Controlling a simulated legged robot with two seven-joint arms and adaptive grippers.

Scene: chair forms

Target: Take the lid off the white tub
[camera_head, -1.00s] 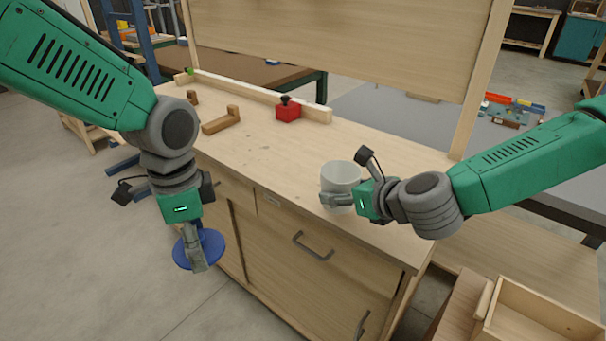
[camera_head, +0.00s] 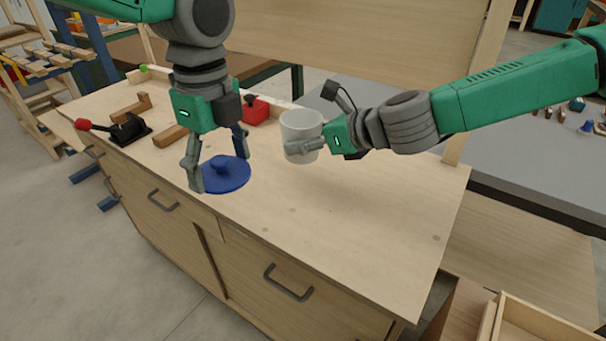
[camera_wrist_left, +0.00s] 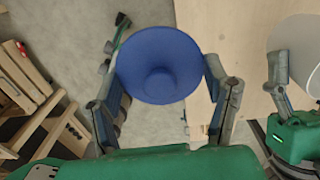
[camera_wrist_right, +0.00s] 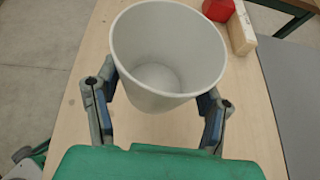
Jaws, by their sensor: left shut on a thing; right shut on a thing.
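The white tub (camera_head: 297,125) has no lid on, and its empty inside shows in the right wrist view (camera_wrist_right: 165,60). My right gripper (camera_head: 305,146) is shut on the tub's sides, one finger on each side. The blue round lid (camera_head: 228,178) has a knob in its middle. My left gripper (camera_head: 218,165) is shut on the lid by its rim, left of the tub and apart from it. The lid shows between the two fingers in the left wrist view (camera_wrist_left: 158,62). I cannot tell how high the tub is above the worktop.
The wooden worktop (camera_head: 340,215) is clear to the right and front. A red block (camera_head: 256,110), wooden pieces (camera_head: 170,136) and a black clamp with a red handle (camera_head: 128,128) lie at the left and back. A wooden panel rises behind.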

